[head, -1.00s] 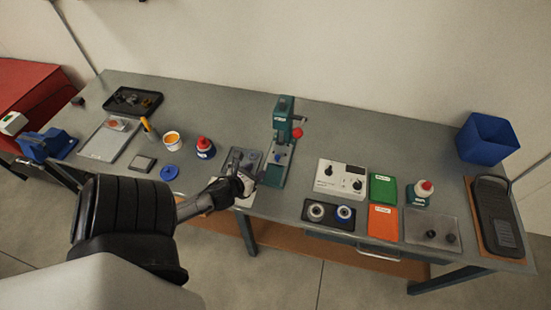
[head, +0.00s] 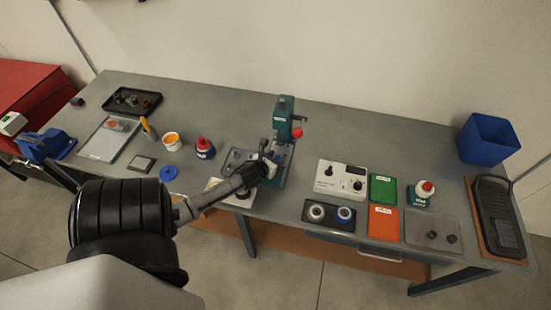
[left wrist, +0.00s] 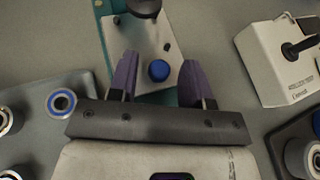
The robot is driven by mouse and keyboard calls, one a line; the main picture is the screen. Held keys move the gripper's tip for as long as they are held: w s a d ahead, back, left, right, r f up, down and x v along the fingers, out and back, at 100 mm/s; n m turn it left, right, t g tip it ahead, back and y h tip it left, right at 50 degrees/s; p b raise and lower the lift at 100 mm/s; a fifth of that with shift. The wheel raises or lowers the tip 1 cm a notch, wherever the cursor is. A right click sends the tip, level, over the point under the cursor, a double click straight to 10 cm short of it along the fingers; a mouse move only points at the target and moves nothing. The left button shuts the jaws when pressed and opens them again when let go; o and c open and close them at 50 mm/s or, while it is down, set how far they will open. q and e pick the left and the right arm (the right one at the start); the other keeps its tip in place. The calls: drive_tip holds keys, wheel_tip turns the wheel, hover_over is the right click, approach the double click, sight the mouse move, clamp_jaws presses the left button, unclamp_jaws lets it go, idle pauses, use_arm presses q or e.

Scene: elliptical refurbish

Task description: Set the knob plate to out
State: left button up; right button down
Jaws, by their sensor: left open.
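The green press (head: 284,118) stands at the middle of the bench. In the left wrist view, a pale plate (left wrist: 150,40) with a round blue knob (left wrist: 158,70) lies on the press's green base (left wrist: 109,38). I take this to be the knob plate; no "out" mark is readable. My left gripper (head: 269,154) is over the press base in the head view and hides much of the plate there. In the left wrist view its purple fingers (left wrist: 158,59) are open. The blue knob shows between them, with nothing gripped. Its height above the knob is unclear. My right gripper is not in view.
A white control box (head: 341,178) stands right of the press, with a dark tray of rings (head: 330,226) in front. A grey tray (left wrist: 40,105) with bearings lies beside the press. A red-capped bottle (head: 205,149) stands to the left.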

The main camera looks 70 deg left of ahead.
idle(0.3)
use_arm(q)
clamp_jaws()
drive_tip(key=shift+w, duration=0.1)
